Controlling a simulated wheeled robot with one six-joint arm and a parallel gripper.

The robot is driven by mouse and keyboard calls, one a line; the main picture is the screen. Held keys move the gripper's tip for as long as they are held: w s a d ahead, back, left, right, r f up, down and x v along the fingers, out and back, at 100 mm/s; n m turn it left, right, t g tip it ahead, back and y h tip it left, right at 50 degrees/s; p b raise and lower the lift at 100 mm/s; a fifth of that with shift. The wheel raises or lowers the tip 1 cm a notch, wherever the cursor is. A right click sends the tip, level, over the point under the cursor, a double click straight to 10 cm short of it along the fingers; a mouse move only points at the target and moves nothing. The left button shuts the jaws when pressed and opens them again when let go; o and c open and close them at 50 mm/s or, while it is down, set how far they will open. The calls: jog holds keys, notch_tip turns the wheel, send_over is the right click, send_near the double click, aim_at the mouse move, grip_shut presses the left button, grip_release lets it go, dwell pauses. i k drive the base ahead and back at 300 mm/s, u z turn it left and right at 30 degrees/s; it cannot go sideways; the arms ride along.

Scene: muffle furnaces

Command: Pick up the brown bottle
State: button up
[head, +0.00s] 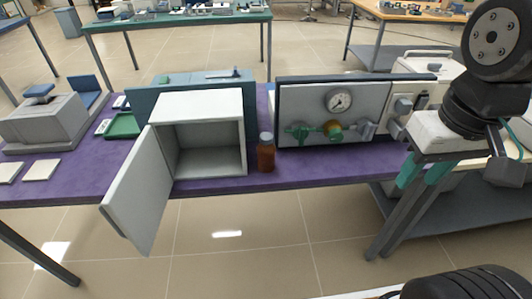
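The brown bottle (266,153) stands upright on the purple bench top (212,188), near its front edge. It has a pale grey cap and stands just right of the open white furnace box, left of the gauge panel. My gripper (424,175) is at the right of the head view, pointing down, with two teal finger pads apart and nothing visible between them. It is well to the right of the bottle and not touching it.
The white furnace (205,106) has its door (139,190) swung open past the bench's front edge. A panel with a gauge (338,101) and green valve (303,131) stands right of the bottle. A green tray (122,125) and grey device (42,117) are at left.

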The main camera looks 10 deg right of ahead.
aim_at(266, 149)
jog(key=z, duration=2.35)
jog(key=k, duration=1.5)
jog(key=u, duration=2.25)
jog(key=i, duration=0.5)
jog(key=u, duration=0.05)
